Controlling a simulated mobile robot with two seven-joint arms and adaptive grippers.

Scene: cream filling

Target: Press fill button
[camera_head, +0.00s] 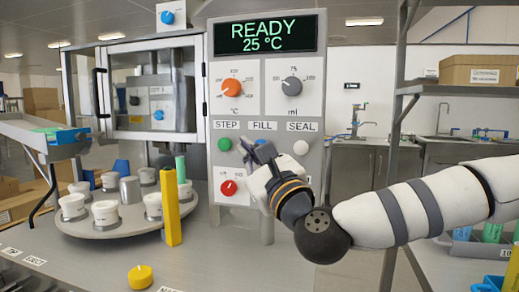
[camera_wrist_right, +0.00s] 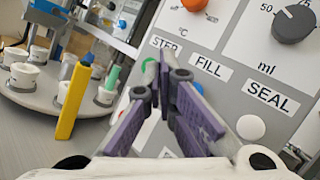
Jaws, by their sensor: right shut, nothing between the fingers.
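The control panel (camera_head: 262,190) carries a blue button under the FILL label (camera_head: 263,125). Only an edge of the blue button (camera_head: 261,141) shows above my right gripper (camera_head: 249,147), which is shut and empty in front of the panel. In the right wrist view the two purple fingers (camera_wrist_right: 166,65) stand with tips together, over the area between the STEP and FILL labels. The blue button (camera_wrist_right: 197,88) shows partly behind the right finger. I cannot tell whether the fingers touch it. My left gripper is not in view.
The green STEP button (camera_head: 224,144) and white SEAL button (camera_head: 301,147) flank the blue one. A red knob (camera_head: 229,187) sits below. The display (camera_head: 265,36) reads READY, 25 °C. A turntable of white cups (camera_head: 105,212) and a yellow post (camera_head: 170,207) stand left.

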